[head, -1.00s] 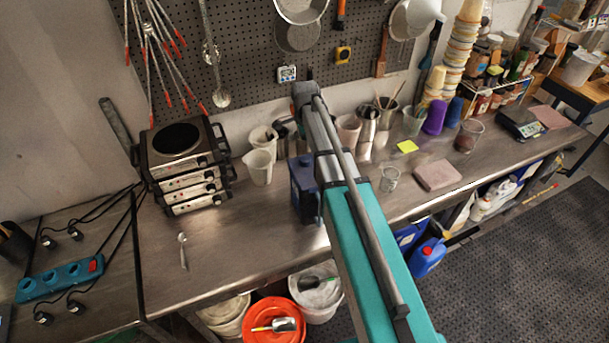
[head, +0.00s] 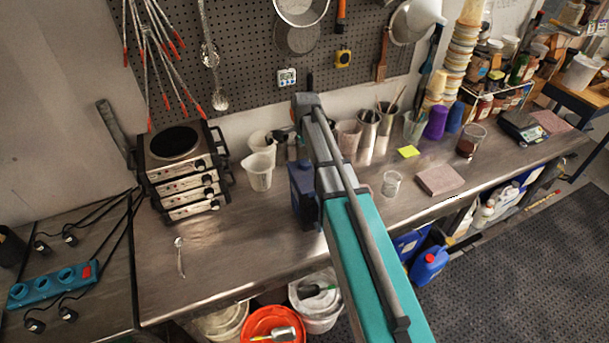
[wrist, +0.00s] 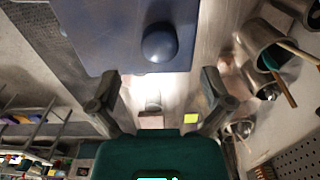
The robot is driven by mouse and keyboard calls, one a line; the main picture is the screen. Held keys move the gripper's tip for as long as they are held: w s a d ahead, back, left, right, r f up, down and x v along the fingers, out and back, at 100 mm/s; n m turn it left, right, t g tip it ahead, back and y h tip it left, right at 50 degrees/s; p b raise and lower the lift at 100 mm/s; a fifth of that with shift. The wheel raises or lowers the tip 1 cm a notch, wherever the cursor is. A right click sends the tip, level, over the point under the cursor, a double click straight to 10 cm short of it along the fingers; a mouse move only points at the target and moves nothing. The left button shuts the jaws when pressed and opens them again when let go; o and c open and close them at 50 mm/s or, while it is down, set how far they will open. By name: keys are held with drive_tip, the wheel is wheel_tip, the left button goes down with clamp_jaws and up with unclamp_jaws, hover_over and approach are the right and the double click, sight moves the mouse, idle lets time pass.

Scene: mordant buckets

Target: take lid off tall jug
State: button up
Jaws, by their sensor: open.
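A dark blue container (head: 303,188), which looks like the tall jug, stands on the steel bench, partly hidden behind my arm in the head view. In the wrist view its flat blue surface (wrist: 115,30) fills the upper middle, with a rounded blue knob or cap (wrist: 160,43), likely the lid. My gripper (wrist: 159,92) is open, with its two dark fingers wide apart and nothing between them. The blue knob is above the fingertips in the picture and not between them. My gripper is mostly hidden behind the arm in the head view.
Two pale jugs (head: 259,172) stand left of the blue container, beside stacked hotplates (head: 180,165). Metal cups (head: 367,132), a small clear beaker (head: 391,184) and a pinkish block (head: 439,180) are to the right. The bench front is mostly clear, with a spoon (head: 180,257) at left.

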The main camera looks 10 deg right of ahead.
sight(305, 162)
drive_tip(key=shift+s+f+b, duration=0.15)
drive_tip(key=shift+f+b, duration=2.3)
drive_tip(key=shift+f, duration=0.1)
drive_tip(key=c, duration=1.3)
drive_tip(key=shift+o, duration=0.2)
drive_tip(key=shift+r, duration=0.1)
drive_tip(key=shift+r+p, duration=0.95)
drive_tip(key=shift+p, duration=0.15)
drive_tip(key=s+d+r+p, duration=0.9)
drive_tip(key=s+r+p, duration=0.1)
drive_tip(key=r+p, duration=0.1)
drive_tip(key=shift+s, duration=0.3)
